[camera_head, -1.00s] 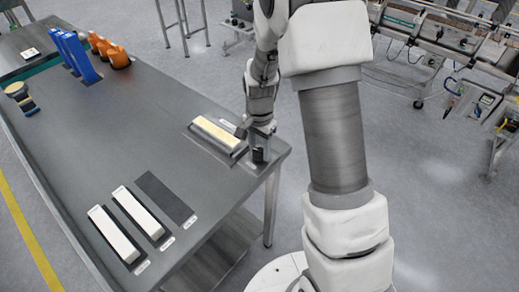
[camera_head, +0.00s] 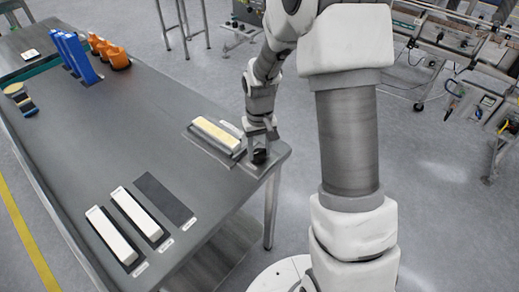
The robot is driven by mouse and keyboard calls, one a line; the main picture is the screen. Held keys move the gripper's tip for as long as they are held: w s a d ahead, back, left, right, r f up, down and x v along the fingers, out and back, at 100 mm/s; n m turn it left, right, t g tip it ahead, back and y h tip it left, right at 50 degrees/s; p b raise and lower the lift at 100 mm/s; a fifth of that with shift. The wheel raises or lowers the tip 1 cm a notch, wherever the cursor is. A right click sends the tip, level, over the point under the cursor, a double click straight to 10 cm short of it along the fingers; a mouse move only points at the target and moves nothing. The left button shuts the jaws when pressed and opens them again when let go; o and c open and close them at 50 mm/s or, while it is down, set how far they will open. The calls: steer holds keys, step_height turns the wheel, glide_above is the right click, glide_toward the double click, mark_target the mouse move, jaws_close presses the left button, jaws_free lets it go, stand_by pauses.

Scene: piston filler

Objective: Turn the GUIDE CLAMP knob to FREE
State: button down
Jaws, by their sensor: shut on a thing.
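The guide clamp knob (camera_head: 260,156) is a small black knob at the right end of the bench, beside a grey fixture (camera_head: 236,152) that holds a pale yellow bar. My gripper (camera_head: 260,148) points down over the knob and is shut on it. The fingers hide part of the knob. Its pointer and any FREE marking are too small to read.
The grey bench (camera_head: 120,135) has clear room in its middle. Two white bars (camera_head: 115,236) in dark trays lie near its front edge beside an empty dark pad (camera_head: 165,199). Blue holders (camera_head: 77,58) and orange parts (camera_head: 108,51) stand at the far end.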

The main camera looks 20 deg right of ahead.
mark_target(259, 152)
steer(key=shift+n, duration=1.9)
steer(key=shift+c, duration=1.8)
jaws_free()
step_height(259, 152, up, 18)
steer(key=p, duration=0.2)
steer(key=shift+f, duration=0.25)
steer(key=s+r+m+t, duration=0.2)
steer(key=s+r, duration=0.2)
steer(key=s, duration=0.6)
steer(key=s+r+m+t, duration=0.2)
steer(key=s+r, duration=0.3)
steer(key=s, duration=0.5)
steer(key=shift+s+r+t, duration=0.25)
steer(key=shift+s+t, duration=0.15)
steer(key=shift+t, duration=0.4)
